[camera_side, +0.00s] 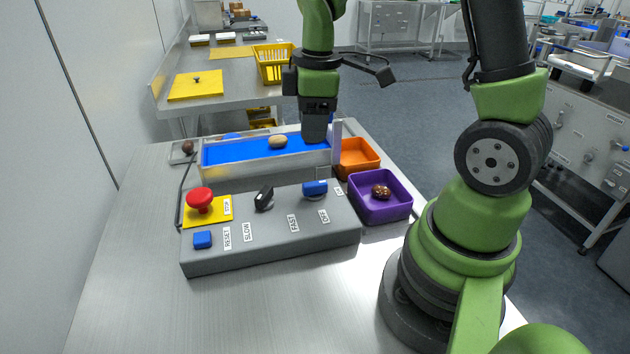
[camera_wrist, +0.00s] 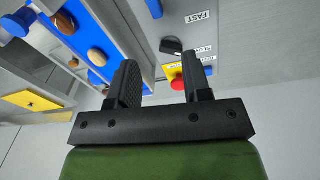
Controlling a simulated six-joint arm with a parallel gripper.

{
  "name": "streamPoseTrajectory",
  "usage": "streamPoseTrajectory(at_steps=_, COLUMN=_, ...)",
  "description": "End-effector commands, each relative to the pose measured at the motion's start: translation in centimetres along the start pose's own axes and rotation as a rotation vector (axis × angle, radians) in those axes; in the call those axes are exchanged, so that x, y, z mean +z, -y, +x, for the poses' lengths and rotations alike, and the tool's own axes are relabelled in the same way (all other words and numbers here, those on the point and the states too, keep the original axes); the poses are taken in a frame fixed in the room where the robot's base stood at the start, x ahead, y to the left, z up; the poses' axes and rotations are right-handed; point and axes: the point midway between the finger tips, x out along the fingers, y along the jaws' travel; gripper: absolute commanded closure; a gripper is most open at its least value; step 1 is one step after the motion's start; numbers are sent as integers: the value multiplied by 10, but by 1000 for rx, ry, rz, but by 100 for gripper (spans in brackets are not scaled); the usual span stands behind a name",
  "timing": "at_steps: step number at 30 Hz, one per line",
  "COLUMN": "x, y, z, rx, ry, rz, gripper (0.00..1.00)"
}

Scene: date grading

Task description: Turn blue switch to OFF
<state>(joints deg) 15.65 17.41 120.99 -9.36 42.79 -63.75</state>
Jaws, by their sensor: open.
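The blue switch (camera_side: 315,188) is a knob at the back right of the grey control box (camera_side: 270,262). In the wrist view a blue knob (camera_wrist: 155,8) shows at the top edge, partly cut off. Small white labels stand near the switch; one in front of it seems to read OFF (camera_side: 323,216). The switch's exact pointing is too small to tell. My gripper (camera_side: 314,138) is above the right end of the blue conveyor, behind the switch and apart from it. In the wrist view its fingers (camera_wrist: 161,68) are spread, with nothing between them.
The box also bears a black knob (camera_side: 264,198), a red stop button (camera_side: 200,198) and a blue button (camera_side: 203,240). A date (camera_side: 278,142) lies on the blue belt (camera_side: 235,150). A purple tray (camera_side: 399,208) holding a dark date and an orange tray (camera_side: 360,168) stand right.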

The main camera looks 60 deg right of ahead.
Motion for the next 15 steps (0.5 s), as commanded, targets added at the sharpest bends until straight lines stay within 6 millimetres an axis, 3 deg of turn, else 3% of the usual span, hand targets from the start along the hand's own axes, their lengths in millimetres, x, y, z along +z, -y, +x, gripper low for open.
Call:
streamPoseTrajectory(at_steps=1, x=3, y=-5, z=13, rx=-23, ry=26, rz=-46, gripper=55)
streamPoseTrajectory(at_steps=6, x=8, y=-13, z=34, rx=-57, ry=60, rz=-152, gripper=55)
streamPoseTrajectory(at_steps=11, x=10, y=-12, z=50, rx=-65, ry=65, rz=-166, gripper=55)
streamPoseTrajectory(at_steps=15, x=12, y=-10, z=75, rx=-66, ry=66, rz=-165, gripper=55)
